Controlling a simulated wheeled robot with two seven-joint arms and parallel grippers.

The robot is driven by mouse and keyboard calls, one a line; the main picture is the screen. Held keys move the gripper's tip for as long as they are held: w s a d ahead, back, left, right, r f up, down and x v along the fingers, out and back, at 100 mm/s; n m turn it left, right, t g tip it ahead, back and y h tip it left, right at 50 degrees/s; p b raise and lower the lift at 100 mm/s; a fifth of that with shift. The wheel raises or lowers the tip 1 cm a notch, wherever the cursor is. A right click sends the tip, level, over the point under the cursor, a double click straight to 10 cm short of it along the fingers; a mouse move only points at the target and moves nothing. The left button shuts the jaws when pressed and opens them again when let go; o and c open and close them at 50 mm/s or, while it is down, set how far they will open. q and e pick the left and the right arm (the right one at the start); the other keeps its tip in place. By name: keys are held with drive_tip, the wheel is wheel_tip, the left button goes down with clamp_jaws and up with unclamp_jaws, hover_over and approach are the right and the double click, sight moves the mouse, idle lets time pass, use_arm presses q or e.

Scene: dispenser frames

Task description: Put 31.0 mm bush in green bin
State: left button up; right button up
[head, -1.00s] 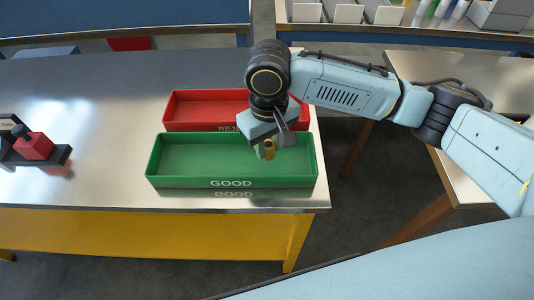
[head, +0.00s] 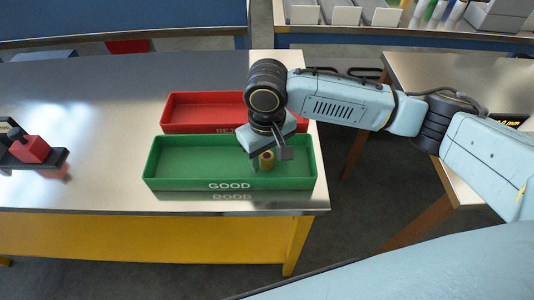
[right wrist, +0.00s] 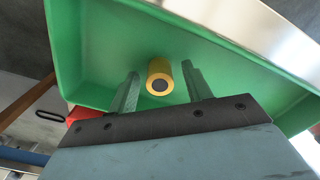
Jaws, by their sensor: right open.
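The brass-coloured bush (head: 267,160) is at the green bin (head: 163,183), which is marked GOOD, towards its right end. In the right wrist view the bush (right wrist: 160,76) shows its round end with a dark bore, against the floor of the green bin (right wrist: 105,98). My right gripper (head: 272,153) is over the green bin. Its two fingers (right wrist: 159,88) are apart, one on each side of the bush, with a gap on both sides. I cannot tell whether the bush touches the bin floor. The bush's size cannot be read. My left gripper is not in view.
A red bin (head: 190,112), its label partly hidden by my right arm, stands just behind the green bin. A red block on a dark fixture (head: 32,150) sits at the table's left. Bare metal tabletop (head: 100,110) lies between them.

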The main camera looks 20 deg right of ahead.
sight(266, 156)
drive_tip(key=shift+r, duration=0.2)
wheel_tip(266, 156, up, 5)
drive_tip(key=shift+f+p, duration=0.15)
drive_tip(key=shift+p, duration=0.55)
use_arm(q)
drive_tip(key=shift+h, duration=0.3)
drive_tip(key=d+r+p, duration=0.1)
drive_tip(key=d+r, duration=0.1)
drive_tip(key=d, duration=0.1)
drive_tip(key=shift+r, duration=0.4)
use_arm(e)
wheel_tip(266, 156, up, 7)
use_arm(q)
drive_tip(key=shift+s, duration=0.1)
